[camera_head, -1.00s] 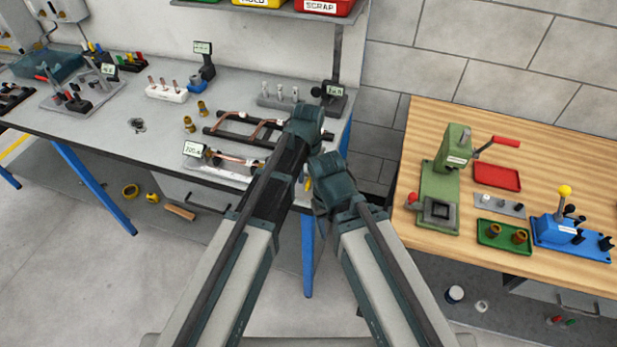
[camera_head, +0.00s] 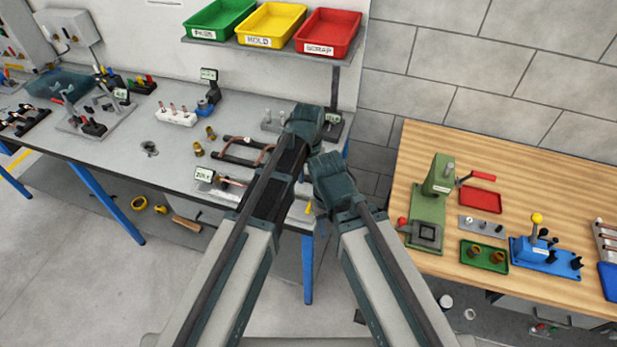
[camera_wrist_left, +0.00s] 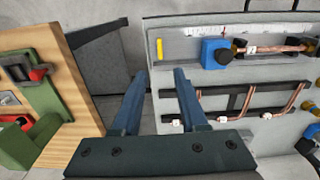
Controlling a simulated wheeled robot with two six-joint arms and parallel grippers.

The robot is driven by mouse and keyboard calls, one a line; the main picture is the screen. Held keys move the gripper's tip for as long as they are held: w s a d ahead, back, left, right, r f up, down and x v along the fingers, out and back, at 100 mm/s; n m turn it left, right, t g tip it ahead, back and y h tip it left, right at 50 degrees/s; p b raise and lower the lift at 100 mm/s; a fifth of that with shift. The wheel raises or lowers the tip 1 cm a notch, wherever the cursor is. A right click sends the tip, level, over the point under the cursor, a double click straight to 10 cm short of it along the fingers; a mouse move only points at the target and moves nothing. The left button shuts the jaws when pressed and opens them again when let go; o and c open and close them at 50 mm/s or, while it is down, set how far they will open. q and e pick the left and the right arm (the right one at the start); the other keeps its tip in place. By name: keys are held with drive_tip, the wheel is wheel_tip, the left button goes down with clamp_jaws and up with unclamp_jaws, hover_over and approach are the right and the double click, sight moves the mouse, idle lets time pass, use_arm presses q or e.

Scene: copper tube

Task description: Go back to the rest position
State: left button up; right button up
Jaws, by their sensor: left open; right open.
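My left gripper (camera_head: 305,120) is above the right end of the grey bench in the head view. In the left wrist view its two fingers (camera_wrist_left: 160,88) are spread apart with nothing between them. My right gripper (camera_head: 331,178) is just below and right of it, in front of the gap between the two benches. Its fingertips are hard to make out, and nothing shows in it. The left arm partly hides this rack (camera_head: 232,158) in the head view.
The wooden bench (camera_head: 430,150) on the right carries a green press (camera_head: 427,205), a red tray (camera_head: 480,200) and a blue fixture (camera_head: 545,256). Green, yellow and red bins (camera_head: 328,32) sit on a shelf above the grey bench (camera_head: 110,150). Open floor (camera_head: 70,270) lies at lower left.

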use_arm(q)
drive_tip(key=shift+r, duration=0.3)
use_arm(e)
drive_tip(key=shift+r, duration=0.3)
